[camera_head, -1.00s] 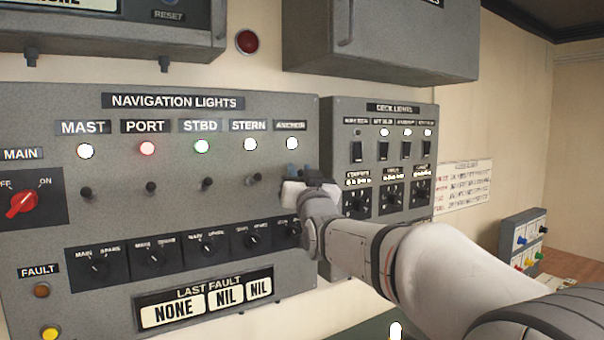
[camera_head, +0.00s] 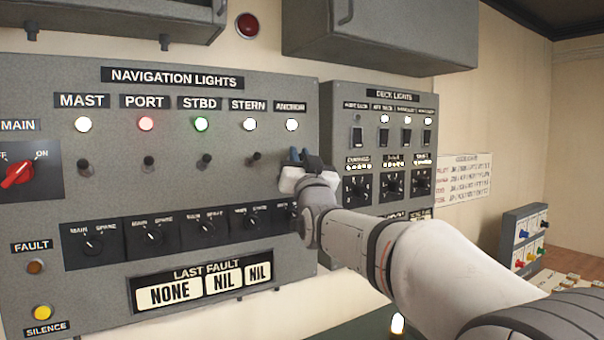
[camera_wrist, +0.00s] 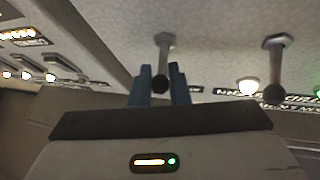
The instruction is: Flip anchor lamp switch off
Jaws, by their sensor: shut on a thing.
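The anchor lamp (camera_head: 291,125) at the right end of the navigation lights panel (camera_head: 200,180) is lit white under its ANCHOR label. My gripper (camera_head: 301,157) is at the anchor switch position below that lamp and hides the switch in the head view. In the wrist view, the two blue fingers of my gripper (camera_wrist: 160,88) are shut around the anchor switch (camera_wrist: 163,58), a small lever with a dark round tip between them. The stern switch (camera_head: 255,159) is just to the left, apart from the fingers; it also shows in the wrist view (camera_wrist: 275,68).
The deck lights panel (camera_head: 385,150), with rockers and knobs, is close to the right of my gripper. A row of MAIN/SPARE selectors (camera_head: 207,226) is below the switches. A grey cabinet (camera_head: 380,35) overhangs above. The red main knob (camera_head: 18,174) is far left.

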